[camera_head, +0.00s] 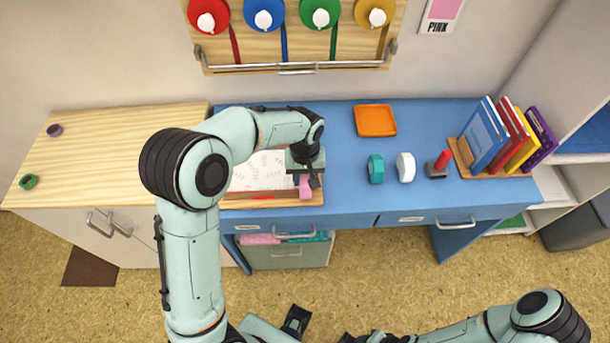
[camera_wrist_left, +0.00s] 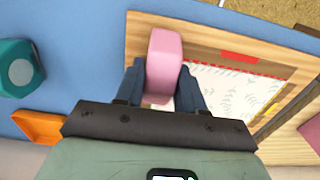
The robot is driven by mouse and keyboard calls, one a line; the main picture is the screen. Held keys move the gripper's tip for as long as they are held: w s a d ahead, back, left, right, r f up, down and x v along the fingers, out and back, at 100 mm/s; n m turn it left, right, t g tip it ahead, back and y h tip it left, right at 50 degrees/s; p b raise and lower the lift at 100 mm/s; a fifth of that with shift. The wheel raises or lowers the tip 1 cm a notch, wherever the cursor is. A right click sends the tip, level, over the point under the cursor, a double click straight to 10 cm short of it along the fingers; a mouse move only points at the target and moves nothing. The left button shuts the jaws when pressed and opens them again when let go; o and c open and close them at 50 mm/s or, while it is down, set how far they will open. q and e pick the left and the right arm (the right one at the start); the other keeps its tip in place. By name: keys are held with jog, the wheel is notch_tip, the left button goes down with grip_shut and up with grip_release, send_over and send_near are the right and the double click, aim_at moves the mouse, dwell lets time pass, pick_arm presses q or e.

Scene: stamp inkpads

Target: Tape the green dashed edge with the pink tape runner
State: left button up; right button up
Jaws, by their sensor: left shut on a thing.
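My left gripper (camera_head: 306,184) is shut on the pink tape runner (camera_head: 305,187), over the right end of a wooden board (camera_head: 290,202) on the blue desk. The left wrist view shows the pink runner (camera_wrist_left: 163,62) between the two dark fingers (camera_wrist_left: 161,88), over the board's wooden border. A white sheet with grey marks (camera_head: 252,178) lies on the board, partly hidden by my arm. In the left wrist view the sheet (camera_wrist_left: 222,84) has a red dashed edge beside a red strip (camera_wrist_left: 238,57). I cannot make out a green dashed edge.
Right of the board stand a teal tape runner (camera_head: 376,168), a white one (camera_head: 405,166) and a red-handled stamp (camera_head: 440,164). An orange tray (camera_head: 375,120) lies behind. Books (camera_head: 505,138) stand at the far right. The desk between board and teal runner is clear.

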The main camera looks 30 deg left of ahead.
pick_arm(q)
jog(key=shift+f, duration=0.35)
pick_arm(e)
jog(key=shift+s+f, duration=0.1)
jog(key=shift+f, duration=0.15)
pick_arm(q)
jog(key=shift+w+a+r+p, duration=0.1)
jog(key=shift+w+a+p, duration=0.3)
jog(key=shift+w, duration=0.25)
jog(key=shift+w+a+p, duration=0.25)
jog(key=shift+w+a, duration=0.1)
jog(key=shift+w, duration=0.25)
jog(key=shift+w+a, duration=0.3)
jog(key=shift+w, duration=0.15)
pick_arm(e)
jog(key=shift+w+r, duration=0.3)
jog(key=shift+r, duration=0.35)
jog(key=shift+w+r, duration=0.3)
jog(key=shift+r, duration=0.3)
pick_arm(q)
jog(key=shift+p, duration=0.3)
